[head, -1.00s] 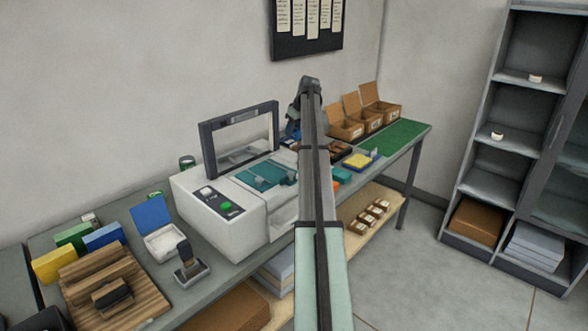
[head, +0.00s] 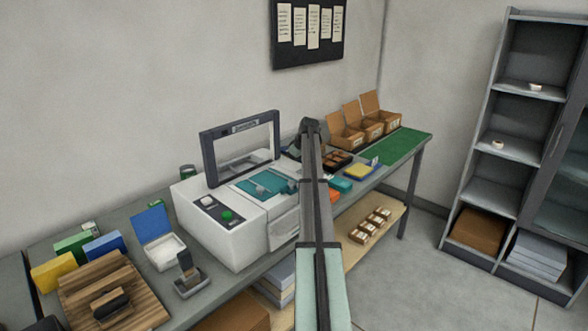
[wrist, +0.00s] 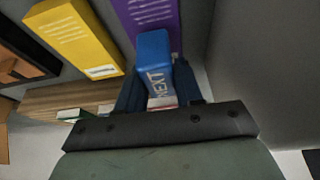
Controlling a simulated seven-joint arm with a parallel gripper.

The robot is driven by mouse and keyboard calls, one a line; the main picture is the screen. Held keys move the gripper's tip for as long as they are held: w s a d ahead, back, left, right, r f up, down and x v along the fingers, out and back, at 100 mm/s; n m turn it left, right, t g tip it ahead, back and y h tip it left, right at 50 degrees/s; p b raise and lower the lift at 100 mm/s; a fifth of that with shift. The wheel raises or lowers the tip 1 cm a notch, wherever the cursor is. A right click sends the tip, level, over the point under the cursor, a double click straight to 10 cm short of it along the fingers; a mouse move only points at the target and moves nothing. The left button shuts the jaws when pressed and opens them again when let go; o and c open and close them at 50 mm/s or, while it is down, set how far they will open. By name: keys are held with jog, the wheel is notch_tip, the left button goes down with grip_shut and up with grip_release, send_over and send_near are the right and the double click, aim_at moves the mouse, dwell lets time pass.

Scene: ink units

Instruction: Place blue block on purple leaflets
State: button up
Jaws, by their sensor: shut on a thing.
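The blue block (wrist: 154,62), marked "NEXT", is between the fingers of my gripper (wrist: 157,82) in the wrist view. My gripper is shut on it. The purple leaflets (wrist: 148,14), a purple pile with pale printed lines, lie just beyond the block in that view, and the block's far end overlaps their near part. I cannot tell whether the block touches them. In the head view my arm hides the gripper, and I cannot make out the held block or the purple leaflets for sure.
Yellow leaflets (wrist: 76,36) lie left of the purple ones and also show in the head view (head: 359,172). A white printing machine (head: 215,228) stands on the bench. Open cardboard boxes (head: 346,131) and a green mat (head: 398,147) are at the far end.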

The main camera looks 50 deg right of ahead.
jog(key=shift+f, duration=0.8)
jog(key=shift+f, duration=0.15)
jog(key=o, duration=1.1)
jog(key=v, duration=1.2)
